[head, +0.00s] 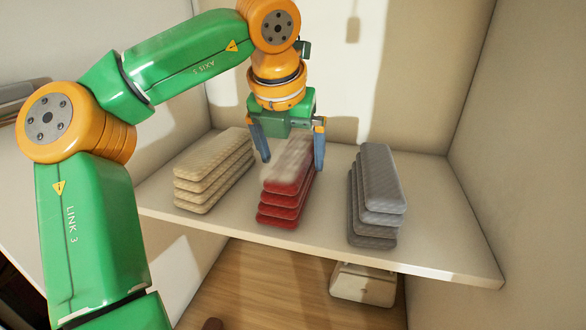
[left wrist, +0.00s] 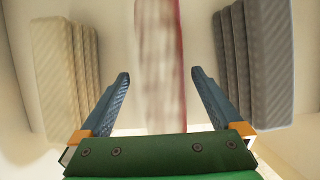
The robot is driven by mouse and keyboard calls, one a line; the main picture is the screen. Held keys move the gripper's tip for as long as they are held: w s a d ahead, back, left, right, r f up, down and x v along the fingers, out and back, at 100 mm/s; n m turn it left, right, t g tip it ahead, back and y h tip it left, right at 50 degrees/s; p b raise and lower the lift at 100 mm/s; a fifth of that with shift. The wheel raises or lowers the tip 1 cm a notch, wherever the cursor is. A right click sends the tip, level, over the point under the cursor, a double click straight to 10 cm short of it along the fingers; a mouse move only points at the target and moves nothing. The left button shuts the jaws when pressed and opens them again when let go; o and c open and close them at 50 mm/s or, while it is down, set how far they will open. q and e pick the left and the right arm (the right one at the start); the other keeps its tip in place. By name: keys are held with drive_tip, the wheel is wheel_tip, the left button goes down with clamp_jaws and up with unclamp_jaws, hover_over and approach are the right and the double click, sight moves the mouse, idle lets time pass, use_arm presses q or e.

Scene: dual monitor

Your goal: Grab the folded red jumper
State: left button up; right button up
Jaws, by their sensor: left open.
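The folded red jumper is a stack of red layers (head: 287,197) in the middle of the shelf in the head view; its top is washed pale by light. In the left wrist view its top (left wrist: 158,60) shows pale with a red right edge, between the fingers. My left gripper (head: 292,165) is open, pointing down, with one blue finger on each side of the red stack near its top. In the left wrist view both fingers (left wrist: 159,78) stand apart from the stack, with gaps on both sides. My right gripper is not in view.
A cream folded stack (head: 214,170) stands left of the red one, a grey folded stack (head: 377,195) right of it. The shelf (head: 430,225) has a wall behind and at right, and a free front edge. A pale box-like object (head: 362,285) lies below on the wood floor.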

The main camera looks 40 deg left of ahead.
use_arm(q)
drive_tip(key=x, duration=0.3)
drive_tip(key=shift+s+a, duration=0.1)
drive_tip(key=shift+a, duration=0.05)
drive_tip(key=shift+a+f, duration=0.1)
drive_tip(key=shift+a, duration=0.1)
drive_tip(key=shift+w, duration=0.3)
drive_tip(key=shift+c, duration=0.6)
drive_tip(key=c, duration=0.4)
drive_tip(key=shift+s+d, duration=0.25)
drive_tip(key=c, duration=0.9)
drive_tip(key=shift+w+a, duration=0.1)
